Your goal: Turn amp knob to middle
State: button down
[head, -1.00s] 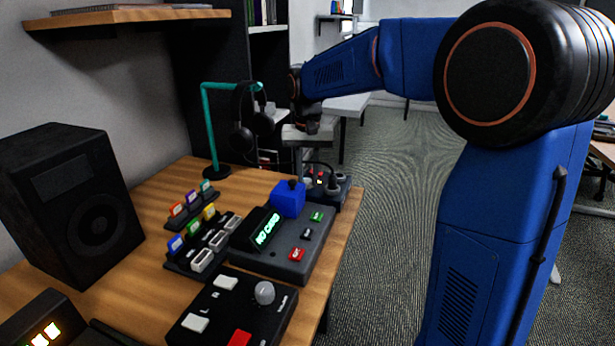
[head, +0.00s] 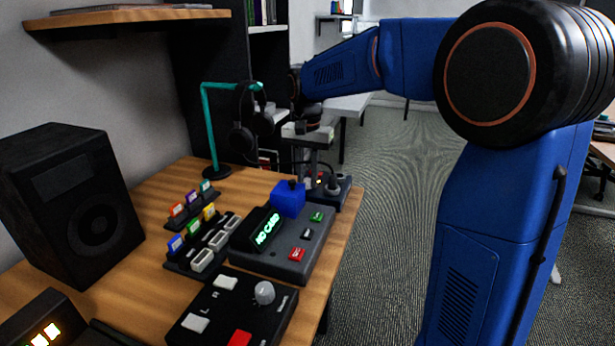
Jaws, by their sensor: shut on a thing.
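The amp (head: 345,192) is a small dark box at the far right end of the wooden desk. It has a grey knob (head: 333,184) on its right part and a small lit spot near its middle. My gripper (head: 312,178) points down over the left part of the amp, its fingers shut on what looks like the amp knob. The gripped knob is mostly hidden by the fingers and the blue block in front, so its pointing angle cannot be read.
A blue block (head: 287,198) sits on a dark console (head: 290,250) just in front of the amp. Headphones (head: 243,115) hang on a teal stand (head: 204,130) to the left of my gripper. A speaker (head: 70,205) and a knobbed box (head: 235,312) stand nearer.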

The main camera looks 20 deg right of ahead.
aim_at(307, 180)
jog(key=c, duration=1.5)
grip_release()
jog(key=shift+r, duration=0.1)
notch_tip(307, 180, up, 17)
jog(key=shift+r, duration=0.15)
jog(key=s+d+f+n+t, duration=0.1)
jog(key=s+d+f+n, duration=0.2)
jog(key=s, duration=0.6)
jog(key=s+d+f+n+t, duration=0.15)
jog(key=s+f, duration=0.25)
jog(key=s, duration=0.5)
jog(key=s+d+f+n, duration=0.1)
jog(key=s+f, duration=0.4)
jog(key=s+d+f+t, duration=0.1)
jog(key=s+f, duration=0.4)
jog(key=s+d+f+n+t, duration=0.1)
jog(key=s+f, duration=0.4)
jog(key=shift+s+f+n, duration=0.1)
jog(key=shift+s+n, duration=0.05)
jog(key=shift+n, duration=0.2)
